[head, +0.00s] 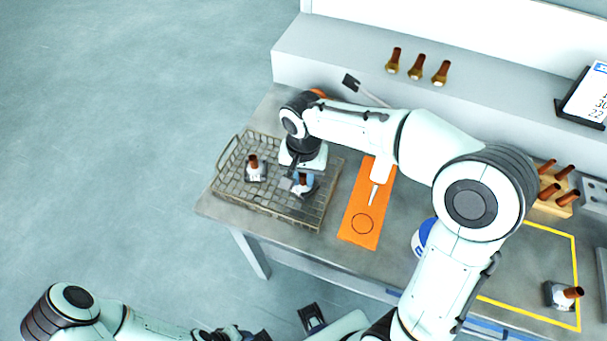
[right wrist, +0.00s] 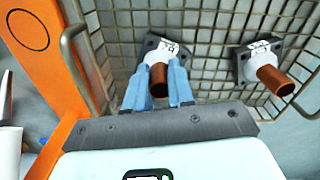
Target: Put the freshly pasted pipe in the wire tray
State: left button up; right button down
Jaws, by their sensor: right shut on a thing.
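The wire tray (head: 228,192) stands at the left end of the table. My right gripper (head: 302,180) is over its right part, pointing down, with its blue fingers shut on a copper pipe with a dark square base and white label (head: 304,189). In the right wrist view the fingers (right wrist: 160,80) close around this pipe (right wrist: 159,88), and its base (right wrist: 165,48) is inside the tray wall. I cannot tell whether the base touches the mesh. A second pipe (head: 254,171) stands in the tray, apart from the held one.
An orange mat (head: 353,232) with a white nozzled tube (head: 376,185) lies right of the tray. Another pipe (head: 563,295) is inside a yellow outline at the right. Brass fittings (head: 416,68) stand on the back ledge. A wooden rack (head: 545,203) holds copper pipes.

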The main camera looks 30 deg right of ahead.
aim_at(303, 175)
jog(key=c, duration=1)
grip_release()
jog(key=shift+f, duration=0.1)
jog(key=shift+r, duration=0.3)
pick_arm(q)
jog(key=shift+w+r+p, duration=0.35)
jog(key=shift+r+p, duration=0.2)
jog(key=shift+r, duration=0.05)
jog(key=shift+w+r+p, duration=0.3)
jog(key=shift+r+p, duration=0.2)
jog(key=shift+r, duration=0.1)
pick_arm(e)
notch_tip(303, 175, up, 12)
jog(key=shift+f, duration=0.1)
